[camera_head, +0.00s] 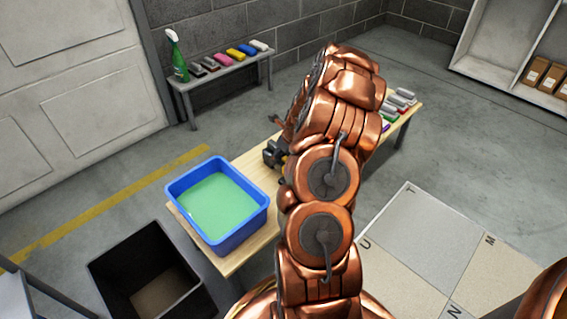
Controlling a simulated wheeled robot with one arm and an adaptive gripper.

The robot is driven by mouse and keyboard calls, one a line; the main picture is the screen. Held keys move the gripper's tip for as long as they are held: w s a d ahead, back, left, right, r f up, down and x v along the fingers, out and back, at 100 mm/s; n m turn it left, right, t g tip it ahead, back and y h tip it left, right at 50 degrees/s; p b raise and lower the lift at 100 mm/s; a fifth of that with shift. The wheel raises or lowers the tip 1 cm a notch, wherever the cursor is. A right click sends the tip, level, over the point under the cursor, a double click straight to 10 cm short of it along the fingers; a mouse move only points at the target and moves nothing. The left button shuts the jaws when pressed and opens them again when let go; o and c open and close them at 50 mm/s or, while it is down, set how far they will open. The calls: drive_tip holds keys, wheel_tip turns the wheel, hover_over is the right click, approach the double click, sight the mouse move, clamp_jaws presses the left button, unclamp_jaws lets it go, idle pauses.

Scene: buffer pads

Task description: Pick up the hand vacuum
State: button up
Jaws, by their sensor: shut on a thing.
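My gripper (280,148) is mostly hidden behind my copper arm, over the middle of the wooden bench (240,262). It is shut on a small dark thing with a touch of yellow, which I take to be the hand vacuum (272,154). Only its left end shows at the arm's left edge. I cannot tell whether it touches the bench top or is clear of it.
A blue tub (258,222) of green liquid stands on the bench's near end. Several pads (396,106) lie at its far end. A black bin (112,268) is at lower left.

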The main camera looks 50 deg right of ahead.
drive_tip(key=shift+c, duration=0.2)
drive_tip(key=shift+r+p, duration=0.3)
drive_tip(key=shift+r, duration=0.15)
wheel_tip(320, 180, up, 3)
drive_tip(key=shift+r+p, duration=0.15)
drive_tip(key=shift+p, duration=0.75)
drive_tip(key=s+a+p, duration=0.4)
drive_tip(key=s, duration=1.1)
drive_tip(key=shift+s+r, duration=0.25)
drive_tip(key=shift+r, duration=0.15)
drive_tip(key=o, duration=1.1)
drive_tip(key=c, duration=0.4)
drive_tip(key=shift+c, duration=0.2)
